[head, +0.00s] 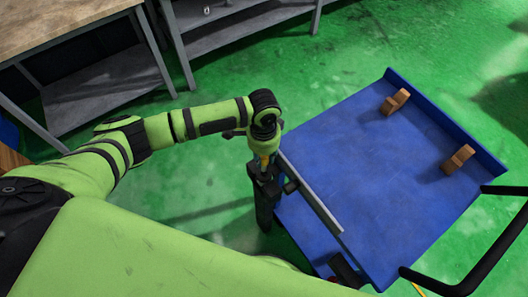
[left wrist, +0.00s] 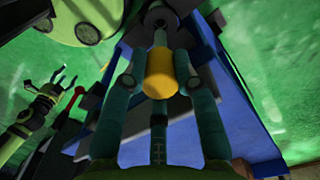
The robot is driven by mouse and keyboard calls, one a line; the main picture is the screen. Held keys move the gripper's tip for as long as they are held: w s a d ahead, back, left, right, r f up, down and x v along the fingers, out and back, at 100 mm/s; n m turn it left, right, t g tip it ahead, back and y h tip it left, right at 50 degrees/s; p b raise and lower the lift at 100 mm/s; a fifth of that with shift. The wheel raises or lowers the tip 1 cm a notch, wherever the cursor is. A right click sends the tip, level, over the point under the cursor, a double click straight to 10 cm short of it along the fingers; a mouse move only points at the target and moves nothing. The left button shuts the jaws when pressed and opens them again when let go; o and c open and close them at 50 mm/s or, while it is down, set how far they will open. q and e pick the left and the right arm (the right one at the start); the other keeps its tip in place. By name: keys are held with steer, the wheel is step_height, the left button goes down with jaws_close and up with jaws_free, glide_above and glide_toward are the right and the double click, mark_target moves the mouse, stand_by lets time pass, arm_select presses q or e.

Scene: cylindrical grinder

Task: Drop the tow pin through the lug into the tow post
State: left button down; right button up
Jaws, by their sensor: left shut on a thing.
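My left gripper (head: 264,170) is shut on the tow pin, at the left edge of the blue cart. The pin's yellow grip (left wrist: 159,75) is between the two fingers in the left wrist view, and its grey shank points away from the palm. The shank's far end lies in line with a dark round part with a hole (left wrist: 160,18), apparently the lug or post top. I cannot tell whether the tip is inside it. A black upright post (head: 265,212) shows just below the gripper in the head view. My right gripper (left wrist: 63,80) is open and empty at the left of the wrist view.
The blue cart (head: 370,170) carries two brown blocks (head: 395,101) (head: 458,159) near its far edge. A grey bar (head: 315,200) runs along its near left side, and a black handle (head: 470,280) stands at lower right. Benches stand at the back left. Green floor between is clear.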

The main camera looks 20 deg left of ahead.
mark_target(264, 165)
arm_select(q)
steer(key=shift+f, duration=0.35)
steer(key=shift+r+p, duration=0.1)
steer(key=shift+p, duration=0.35)
stand_by(0.9)
steer(key=shift+p, duration=0.3)
steer(key=shift+p, duration=0.35)
stand_by(0.5)
steer(key=shift+f+b, duration=1.65)
steer(key=shift+f, duration=1.15)
steer(key=shift+r, duration=0.1)
steer(key=shift+r+p, duration=2.35)
steer(key=shift+p, duration=0.35)
